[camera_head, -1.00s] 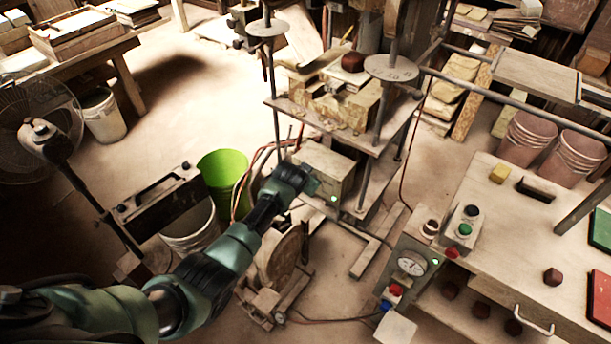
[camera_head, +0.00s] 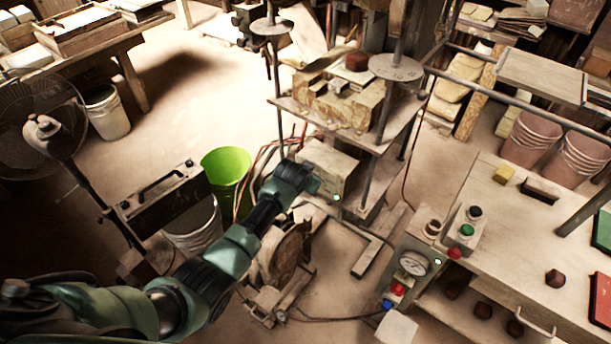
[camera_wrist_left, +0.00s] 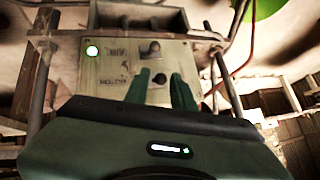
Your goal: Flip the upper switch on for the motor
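A dark switch (camera_wrist_left: 150,47) sits on the far part of the panel. A second dark switch (camera_wrist_left: 160,79) shows between the fingertips of my left gripper (camera_wrist_left: 160,76). The fingers are apart; contact with it cannot be told. In the head view my left gripper (camera_head: 314,184) is at the box's front.
The press platform (camera_head: 330,122) overhangs the box. Red hoses and a green bucket (camera_head: 228,170) are to its left. A round wheel-like machine (camera_head: 284,255) stands below my left arm. A gauge box (camera_head: 413,265) and workbench (camera_head: 490,215) are at right.

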